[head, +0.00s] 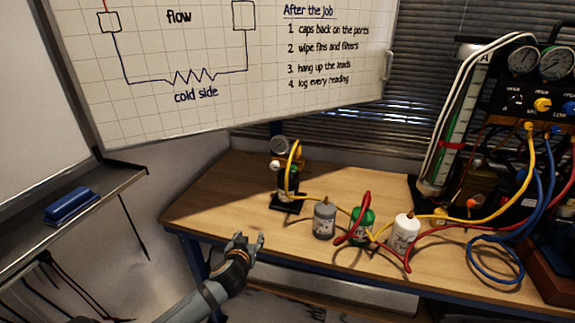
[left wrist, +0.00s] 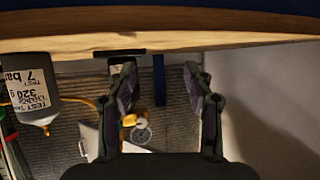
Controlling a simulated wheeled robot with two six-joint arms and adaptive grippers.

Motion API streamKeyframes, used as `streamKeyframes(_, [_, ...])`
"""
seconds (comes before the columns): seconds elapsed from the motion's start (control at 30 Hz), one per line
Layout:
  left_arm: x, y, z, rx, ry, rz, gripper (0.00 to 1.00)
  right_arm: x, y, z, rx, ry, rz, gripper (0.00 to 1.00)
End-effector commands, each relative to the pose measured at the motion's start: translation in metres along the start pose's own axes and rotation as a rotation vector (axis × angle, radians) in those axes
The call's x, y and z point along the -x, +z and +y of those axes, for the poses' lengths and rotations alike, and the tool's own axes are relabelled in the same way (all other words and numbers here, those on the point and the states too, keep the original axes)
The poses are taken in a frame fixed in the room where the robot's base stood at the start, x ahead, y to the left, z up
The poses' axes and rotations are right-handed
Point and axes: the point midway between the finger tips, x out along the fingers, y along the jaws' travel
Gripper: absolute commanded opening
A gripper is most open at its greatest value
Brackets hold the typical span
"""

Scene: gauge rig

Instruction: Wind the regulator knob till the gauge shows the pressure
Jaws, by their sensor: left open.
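The gauge (head: 279,145) sits atop a small upright rig with brass-yellow fittings on a black base (head: 288,204) at the table's back left. A pale round knob-like part (head: 280,167) shows just below the gauge; I cannot tell for sure that it is the regulator knob. The dial reading is too small to read. In the upside-down left wrist view, the gauge (left wrist: 142,135) shows between the fingers. My left gripper (head: 246,239) is open and empty, in front of the table's front edge and short of the rig. It also shows in the left wrist view (left wrist: 160,85). My right gripper is not seen.
A grey bottle (head: 324,220), a green bottle (head: 362,227) and a white bottle (head: 404,235) stand right of the rig among yellow and red hoses. A manifold with two gauges (head: 540,62) stands far right. The table's front left (head: 215,205) is clear.

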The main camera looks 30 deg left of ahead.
Motion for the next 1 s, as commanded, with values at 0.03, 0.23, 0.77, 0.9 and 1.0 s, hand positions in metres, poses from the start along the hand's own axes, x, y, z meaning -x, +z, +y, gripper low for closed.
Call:
streamKeyframes(0.03, [-0.006, -0.026, -0.002, 0.025, 0.018, 0.076, 0.52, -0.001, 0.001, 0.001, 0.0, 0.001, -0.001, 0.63])
streamKeyframes(0.23, [-0.01, -0.118, 0.009, 0.146, 0.167, 0.327, 0.52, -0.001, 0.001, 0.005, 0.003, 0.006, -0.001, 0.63])
streamKeyframes(0.77, [-0.026, -0.172, 0.024, 0.218, 0.279, 0.417, 0.52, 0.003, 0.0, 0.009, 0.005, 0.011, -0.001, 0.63])
streamKeyframes(0.9, [-0.053, -0.188, 0.032, 0.218, 0.28, 0.416, 0.52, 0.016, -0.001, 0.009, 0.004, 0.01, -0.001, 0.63])
streamKeyframes(1.0, [-0.071, -0.196, 0.036, 0.214, 0.279, 0.415, 0.52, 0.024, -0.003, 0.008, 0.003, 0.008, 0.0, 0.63])
